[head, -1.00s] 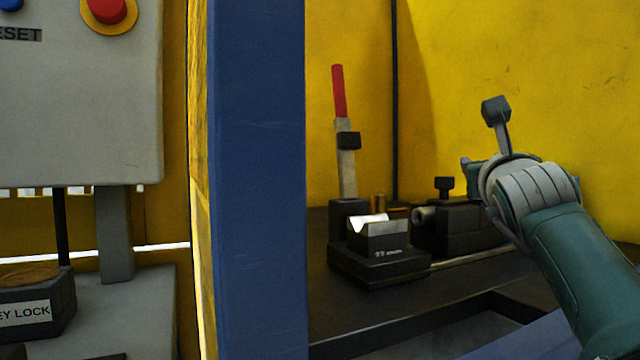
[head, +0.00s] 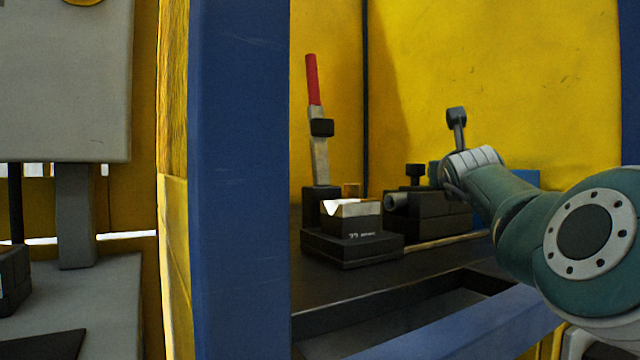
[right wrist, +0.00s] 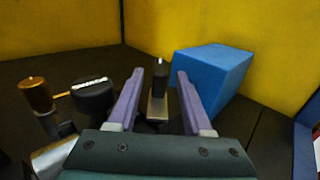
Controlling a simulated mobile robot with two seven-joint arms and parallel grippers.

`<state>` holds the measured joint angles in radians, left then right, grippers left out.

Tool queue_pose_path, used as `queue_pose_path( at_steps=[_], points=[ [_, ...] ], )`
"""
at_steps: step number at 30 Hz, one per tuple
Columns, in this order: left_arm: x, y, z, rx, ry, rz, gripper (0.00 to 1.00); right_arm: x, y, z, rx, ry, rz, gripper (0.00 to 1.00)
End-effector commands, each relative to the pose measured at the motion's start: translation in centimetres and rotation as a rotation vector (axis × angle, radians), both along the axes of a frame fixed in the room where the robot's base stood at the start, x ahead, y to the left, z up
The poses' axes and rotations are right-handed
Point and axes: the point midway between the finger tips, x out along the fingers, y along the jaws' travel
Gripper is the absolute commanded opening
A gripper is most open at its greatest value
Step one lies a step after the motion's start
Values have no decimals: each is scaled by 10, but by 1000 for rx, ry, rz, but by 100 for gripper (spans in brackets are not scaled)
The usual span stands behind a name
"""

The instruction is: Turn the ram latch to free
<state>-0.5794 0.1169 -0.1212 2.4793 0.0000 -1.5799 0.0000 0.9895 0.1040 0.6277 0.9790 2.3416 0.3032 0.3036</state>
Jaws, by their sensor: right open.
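My right gripper (right wrist: 159,74) is open in the right wrist view, its two purple fingers apart. A short lever with a black knob and a metal shank (right wrist: 158,98) shows between the fingers, with a gap on each side; it may be the ram latch, but no label confirms this. A round black knob with white marking (right wrist: 93,92) is left of the fingers. In the head view my right arm (head: 485,185) reaches over the black clamp block (head: 432,212) and its black knob (head: 415,172); the fingers are hidden there. My left gripper is not in view.
A blue box (right wrist: 213,72) stands close to the right finger. A copper piece (right wrist: 37,94) is at the left. In the head view are a red-handled lever (head: 313,80), a V-block (head: 352,217) and a blue post (head: 240,180). Yellow walls close the back.

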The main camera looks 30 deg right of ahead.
Motion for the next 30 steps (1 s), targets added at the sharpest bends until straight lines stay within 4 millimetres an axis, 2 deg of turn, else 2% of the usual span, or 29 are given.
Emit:
queue_pose_path(
  at_steps=[3, 14, 27, 30],
  points=[
    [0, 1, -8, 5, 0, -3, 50, 5, -4, -1, 2, -1, 1, 50],
    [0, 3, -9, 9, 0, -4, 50, 7, -5, 1, 0, -1, 2, 50],
    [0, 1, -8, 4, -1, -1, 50, 7, -5, 1, 0, 0, 3, 3],
    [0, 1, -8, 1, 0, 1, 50, 7, -5, 1, 0, 0, 3, 0]
  ],
)
